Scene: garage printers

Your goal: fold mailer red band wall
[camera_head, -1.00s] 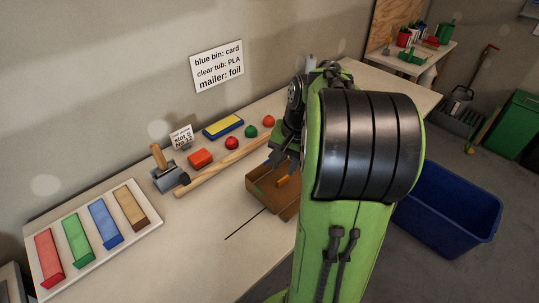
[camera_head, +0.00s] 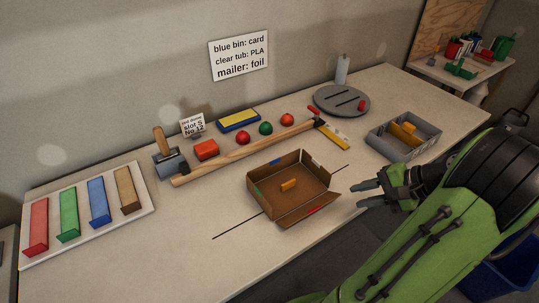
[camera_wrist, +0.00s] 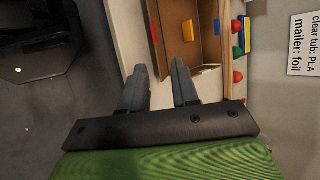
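The mailer (camera_head: 262,204) is an open brown cardboard box in the middle of the bench. A red band (camera_head: 313,210) marks its near wall, which leans outward over the bench. A green mark (camera_head: 257,190) and a blue mark (camera_head: 315,163) show on other walls. A yellow-orange block (camera_head: 288,185) lies inside. My gripper (camera_head: 366,194) is open and empty, right of the mailer and apart from it. In the wrist view the open fingers (camera_wrist: 159,70) point toward the mailer (camera_wrist: 176,58), with the red band (camera_wrist: 154,33) just beyond them.
A grey tray (camera_head: 378,146) stands behind my gripper. A grey round plate (camera_head: 342,92), a wooden rail (camera_head: 225,165) and colored balls lie behind the mailer. A rack of colored strips (camera_head: 150,205) is at left. The bench front left is clear.

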